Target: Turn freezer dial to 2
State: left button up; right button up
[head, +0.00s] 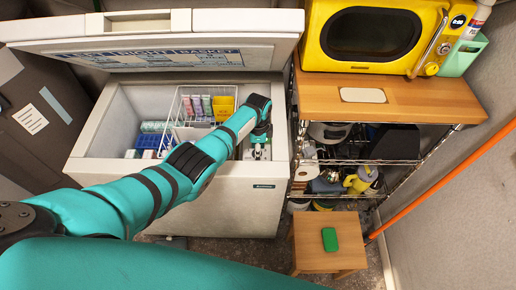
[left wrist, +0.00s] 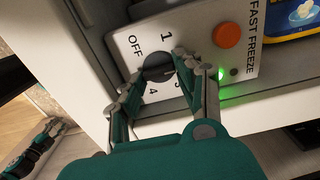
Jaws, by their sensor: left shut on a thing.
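The freezer dial (left wrist: 156,66) is a dark round knob on a white control panel (left wrist: 128,42). OFF, 1 and 4 are readable around it, and a 3 is partly covered. The 2 is hidden, apparently behind a finger, and I cannot make out the dial's pointer. My left gripper (left wrist: 161,73) has its fingers closed on both sides of the dial. In the head view my left gripper (head: 258,150) is at the right end of the open chest freezer (head: 215,205); the dial is not clear there. Part of my other arm, with what looks like my right gripper (left wrist: 48,136), shows at the lower left of the wrist view.
The panel has an orange button (left wrist: 227,35) and a lit green light (left wrist: 220,73). The freezer lid (head: 150,35) is up, and a wire basket (head: 186,100) holds cartons. A shelf with a yellow microwave (head: 372,35) and a stool (head: 318,258) stand at the right.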

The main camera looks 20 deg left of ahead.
pick_arm(q)
jog(key=o, duration=1.1)
jog(key=shift+o, duration=0.2)
jog(key=shift+r, duration=0.15)
notch_tip(320, 180, up, 12)
